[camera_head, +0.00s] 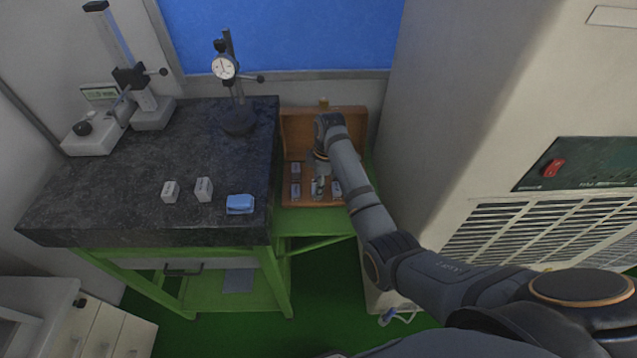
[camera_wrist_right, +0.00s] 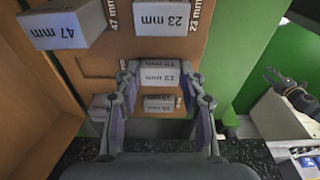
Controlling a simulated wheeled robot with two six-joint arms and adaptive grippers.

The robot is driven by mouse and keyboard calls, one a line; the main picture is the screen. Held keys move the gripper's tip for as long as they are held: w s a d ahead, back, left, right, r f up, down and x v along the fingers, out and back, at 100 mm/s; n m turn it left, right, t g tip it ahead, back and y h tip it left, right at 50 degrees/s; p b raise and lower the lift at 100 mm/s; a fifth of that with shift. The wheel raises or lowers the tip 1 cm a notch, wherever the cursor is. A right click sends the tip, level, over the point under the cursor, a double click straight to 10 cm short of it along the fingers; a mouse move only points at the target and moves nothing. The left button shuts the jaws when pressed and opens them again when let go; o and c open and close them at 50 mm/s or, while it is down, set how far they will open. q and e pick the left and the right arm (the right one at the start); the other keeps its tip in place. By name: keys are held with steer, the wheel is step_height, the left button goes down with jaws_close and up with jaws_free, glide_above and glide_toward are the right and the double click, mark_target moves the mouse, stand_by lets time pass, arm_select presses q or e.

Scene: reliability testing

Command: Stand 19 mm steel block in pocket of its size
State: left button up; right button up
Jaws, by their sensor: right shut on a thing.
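My right gripper (camera_head: 319,188) reaches down over the open wooden case (camera_head: 324,112). In the right wrist view the gripper (camera_wrist_right: 159,80) is shut on a small steel block (camera_wrist_right: 160,74), whose marking looks like 19 mm. The block is over the case floor among the pockets. Whether its lower end is inside a pocket is hidden. In the case are a block marked 47 mm (camera_wrist_right: 62,27), a block marked 23 mm (camera_wrist_right: 163,24), a smaller block (camera_wrist_right: 158,104) just past the held one and another (camera_wrist_right: 101,104) beside it.
The case stands on a green side shelf (camera_head: 302,222) between the dark granite table (camera_head: 120,205) and a large beige cabinet (camera_head: 460,110). On the granite are two blocks (camera_head: 170,191) (camera_head: 204,189), a blue cloth (camera_head: 240,204), a dial gauge stand (camera_head: 237,122) and a height gauge (camera_head: 152,112).

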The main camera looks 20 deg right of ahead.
steer(key=o, duration=1.3)
steer(key=shift+o, duration=0.2)
steer(key=shift+r, duration=0.15)
step_height(320, 180, up, 7)
steer(key=shift+s+d, duration=0.15)
steer(key=shift+d, duration=0.3)
